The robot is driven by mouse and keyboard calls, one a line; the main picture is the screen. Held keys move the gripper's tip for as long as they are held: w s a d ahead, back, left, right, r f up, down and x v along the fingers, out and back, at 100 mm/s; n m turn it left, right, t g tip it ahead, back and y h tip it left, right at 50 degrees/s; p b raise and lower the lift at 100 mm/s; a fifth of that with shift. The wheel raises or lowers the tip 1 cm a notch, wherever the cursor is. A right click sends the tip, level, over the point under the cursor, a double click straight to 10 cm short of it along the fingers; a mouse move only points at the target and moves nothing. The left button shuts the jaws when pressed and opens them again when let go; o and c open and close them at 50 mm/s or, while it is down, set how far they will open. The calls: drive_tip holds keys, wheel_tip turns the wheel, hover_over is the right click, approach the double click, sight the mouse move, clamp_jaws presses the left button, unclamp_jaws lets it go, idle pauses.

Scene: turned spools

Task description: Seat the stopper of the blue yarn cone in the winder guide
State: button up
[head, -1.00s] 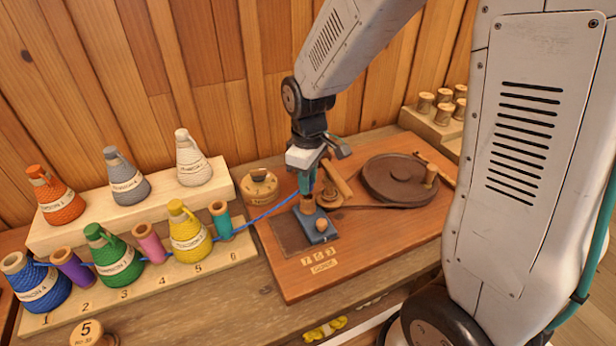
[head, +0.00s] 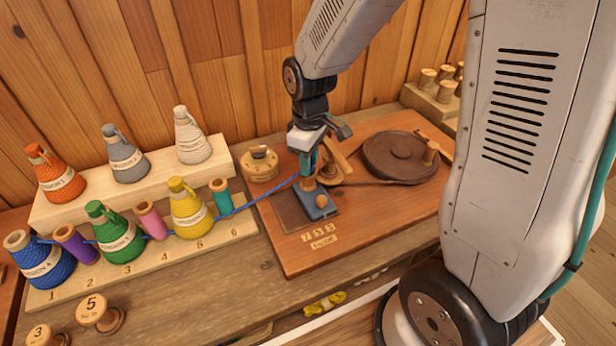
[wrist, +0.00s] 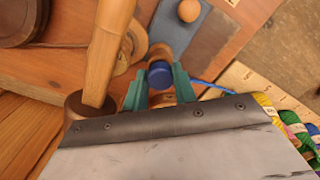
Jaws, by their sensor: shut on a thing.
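The blue yarn cone (head: 42,262) stands over mark 1 at the left end of the numbered rack, its wooden top bare. Blue yarn (head: 240,209) runs from it behind the other cones to my gripper (head: 308,170). My gripper's teal fingers are shut on the blue-capped stopper (wrist: 160,72); its wooden lower part shows in the head view (head: 308,185). The winder guide, a blue-grey plate (head: 320,212) with a round wooden knob, lies on the winder board right under the stopper. I cannot tell whether the stopper's foot is in the guide's hole or just above it.
A dark turntable (head: 400,158) and a wooden arm (head: 337,160) stand close behind and right of my gripper. A round wooden tin (head: 260,165) is to the left.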

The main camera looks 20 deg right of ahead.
drive_tip(key=shift+f, duration=0.35)
drive_tip(key=o, duration=1.4)
drive_tip(key=shift+f, duration=0.15)
drive_tip(key=shift+r, duration=4.55)
drive_tip(key=shift+s, duration=0.1)
drive_tip(key=s+d+r+m, duration=0.1)
drive_tip(key=s+r+m, duration=0.1)
drive_tip(key=s, duration=0.5)
drive_tip(key=s+d+r+m, duration=0.1)
drive_tip(key=s+r+m, duration=0.2)
drive_tip(key=s, duration=0.4)
drive_tip(key=s+d+r+m+t, duration=0.1)
drive_tip(key=s+r+m, duration=0.2)
drive_tip(key=s, duration=0.4)
drive_tip(key=shift+s+r, duration=0.3)
drive_tip(key=shift+r, duration=0.6)
